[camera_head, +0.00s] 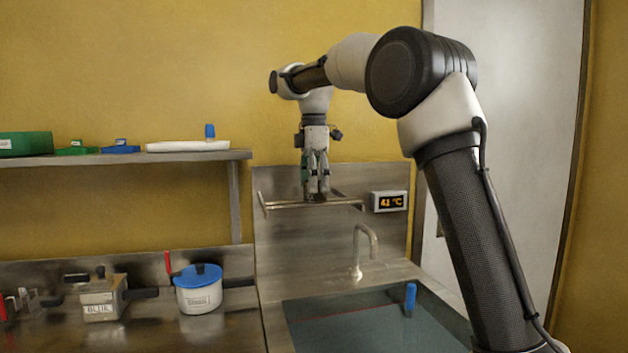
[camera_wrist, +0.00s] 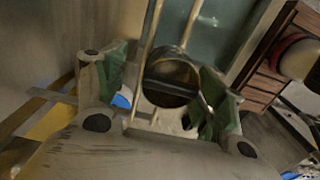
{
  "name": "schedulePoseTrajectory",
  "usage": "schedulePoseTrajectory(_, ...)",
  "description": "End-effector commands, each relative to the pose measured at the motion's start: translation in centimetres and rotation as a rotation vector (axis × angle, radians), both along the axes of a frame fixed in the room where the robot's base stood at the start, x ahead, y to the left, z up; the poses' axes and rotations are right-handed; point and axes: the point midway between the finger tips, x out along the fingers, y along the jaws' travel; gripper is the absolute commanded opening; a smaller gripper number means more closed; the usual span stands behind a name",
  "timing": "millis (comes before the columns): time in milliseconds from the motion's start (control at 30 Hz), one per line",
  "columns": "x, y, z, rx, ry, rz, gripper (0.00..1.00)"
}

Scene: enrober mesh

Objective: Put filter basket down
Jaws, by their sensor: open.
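My gripper (camera_head: 317,196) points down at the wall rack above the sink. It is open, with a green-padded finger on each side in the wrist view (camera_wrist: 165,88). Between the fingers is a small round metal ring or cup with a dark inside, which looks like the filter basket (camera_wrist: 172,72). It sits at the bars of the rack (camera_wrist: 148,40). I cannot tell whether either finger touches it. In the head view the fingers hide most of it. The rack (camera_head: 280,206) is a metal rail frame on the steel backsplash.
The sink (camera_head: 350,320) holds dark water and a blue upright item (camera_head: 410,297). A tap (camera_head: 362,245) and a "41 °C" display (camera_head: 389,201) are near the rack. A blue-lidded pot (camera_head: 200,297) and a metal box (camera_head: 100,303) stand left. A shelf (camera_head: 120,159) holds several items.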

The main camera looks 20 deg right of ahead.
Motion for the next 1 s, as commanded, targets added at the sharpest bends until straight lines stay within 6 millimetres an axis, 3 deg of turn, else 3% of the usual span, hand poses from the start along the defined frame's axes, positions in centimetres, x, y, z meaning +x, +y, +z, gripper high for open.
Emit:
schedulePoseTrajectory(167, 0.1, 0.0, 1.4, 0.001, -0.003, 0.000, 0.70)
schedulePoseTrajectory(600, 0.1, 0.0, 10.4, 0.001, -0.002, 0.000, 0.70)
schedulePoseTrajectory(1000, -0.3, -0.2, 12.4, 0.001, -0.003, -0.012, 0.70)
